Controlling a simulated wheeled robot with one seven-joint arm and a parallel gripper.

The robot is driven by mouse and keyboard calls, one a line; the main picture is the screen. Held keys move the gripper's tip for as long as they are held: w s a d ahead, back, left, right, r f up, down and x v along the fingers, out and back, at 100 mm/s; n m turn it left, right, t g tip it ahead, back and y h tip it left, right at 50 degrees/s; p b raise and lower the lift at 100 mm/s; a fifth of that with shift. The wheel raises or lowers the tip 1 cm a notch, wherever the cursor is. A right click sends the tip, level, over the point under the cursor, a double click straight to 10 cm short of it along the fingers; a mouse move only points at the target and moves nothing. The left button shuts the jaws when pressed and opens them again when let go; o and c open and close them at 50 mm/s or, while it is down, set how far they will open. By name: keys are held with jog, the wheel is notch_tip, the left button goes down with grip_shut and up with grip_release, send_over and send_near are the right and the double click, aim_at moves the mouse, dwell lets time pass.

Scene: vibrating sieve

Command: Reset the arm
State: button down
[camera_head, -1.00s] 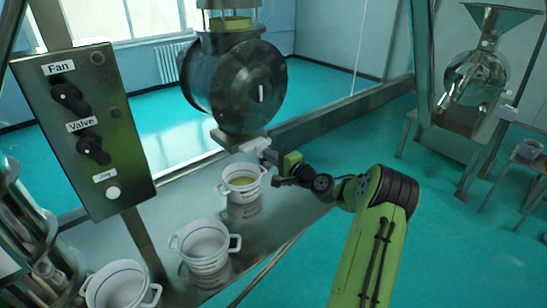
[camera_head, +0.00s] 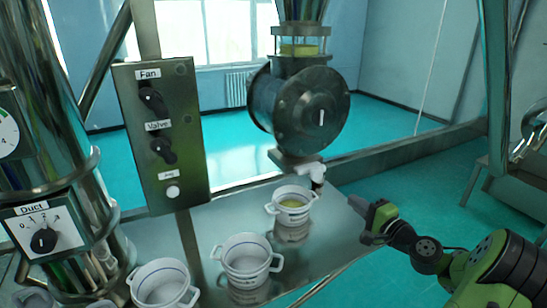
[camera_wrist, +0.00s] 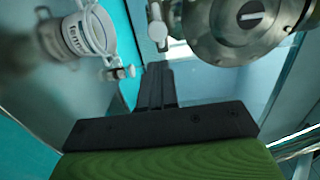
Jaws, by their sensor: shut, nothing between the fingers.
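My green arm reaches in from the lower right in the head view, and my gripper (camera_head: 366,222) is at the right end of the metal shelf, to the right of the white pot with yellow contents (camera_head: 292,207). They are apart. In the wrist view my gripper (camera_wrist: 157,68) shows as dark fingers close together, shut and empty.
Two white pots, one in the middle (camera_head: 247,258) and one at front left (camera_head: 162,285), stand on the shelf (camera_head: 335,225). A control box (camera_head: 160,135) with Fan and Valve knobs and a Duct dial (camera_head: 45,235) are at left.

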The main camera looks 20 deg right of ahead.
jog(key=a+n+g+y, duration=0.3)
jog(key=a+n+g, duration=0.7)
jog(key=a, duration=1.5)
jog(key=s+a+n+g+h, duration=0.1)
jog(key=s+a+n+h, duration=0.1)
jog(key=s, duration=0.9)
jog(key=s+a+n+g+h+b, duration=0.1)
jog(key=s+n, duration=0.4)
jog(key=s, duration=0.7)
jog(key=a+h, duration=0.1)
jog(key=a, duration=0.1)
jog(key=shift+s+a+r, duration=0.15)
jog(key=shift+s+a, duration=0.15)
jog(key=shift+a, duration=0.05)
